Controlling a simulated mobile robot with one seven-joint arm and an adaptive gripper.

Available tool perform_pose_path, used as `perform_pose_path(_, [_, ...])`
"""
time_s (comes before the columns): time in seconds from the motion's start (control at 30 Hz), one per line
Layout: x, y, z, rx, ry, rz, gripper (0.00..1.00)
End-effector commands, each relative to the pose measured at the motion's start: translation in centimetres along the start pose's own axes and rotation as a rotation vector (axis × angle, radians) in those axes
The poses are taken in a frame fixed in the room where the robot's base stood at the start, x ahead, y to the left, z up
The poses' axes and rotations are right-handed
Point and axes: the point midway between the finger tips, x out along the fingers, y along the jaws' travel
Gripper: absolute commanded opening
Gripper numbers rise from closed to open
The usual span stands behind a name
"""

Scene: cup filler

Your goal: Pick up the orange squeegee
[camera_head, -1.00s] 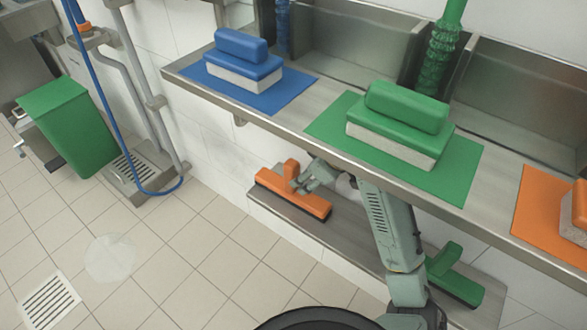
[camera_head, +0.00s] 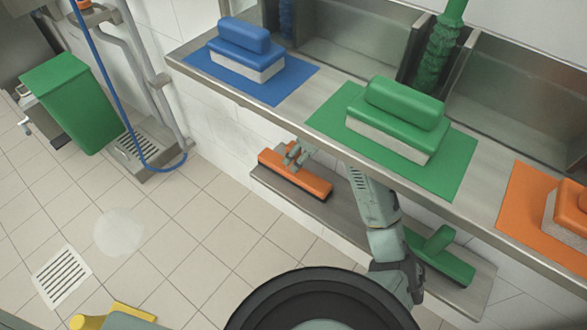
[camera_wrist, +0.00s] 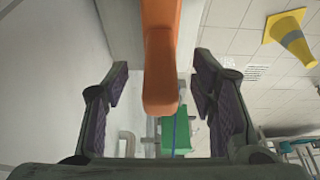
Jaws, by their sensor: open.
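The orange squeegee (camera_head: 312,184) lies on the low shelf under the steel counter, with its dark edge down. My gripper (camera_head: 293,153) is at its upright handle and hides much of it in the head view. In the wrist view the orange handle (camera_wrist: 160,68) stands between the two open fingers of my gripper (camera_wrist: 159,88). A gap shows on each side of the handle, so the fingers do not appear to touch it.
A green squeegee (camera_head: 441,258) lies at the right of the low shelf (camera_head: 346,220). The counter (camera_head: 330,92) overhangs, carrying blue (camera_head: 246,50), green (camera_head: 397,115) and orange (camera_head: 574,212) sponge-like blocks on mats. A green bin (camera_head: 72,101) stands left. The tiled floor is mostly clear.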

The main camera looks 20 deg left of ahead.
Motion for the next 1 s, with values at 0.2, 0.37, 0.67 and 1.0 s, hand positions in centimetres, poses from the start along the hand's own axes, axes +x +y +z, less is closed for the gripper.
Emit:
perform_pose_path(0.2, [2.3,-0.1,-2.4,0.001,-0.002,-0.004,0.52])
perform_pose_path(0.37, [3.8,-0.1,-2.4,0.0,-0.001,-0.001,0.52])
perform_pose_path(0.67, [4.0,-0.1,-2.4,-0.001,0.0,0.0,0.49])
perform_pose_path(1.0, [3.9,-0.1,-2.4,-0.001,0.0,0.0,0.26])
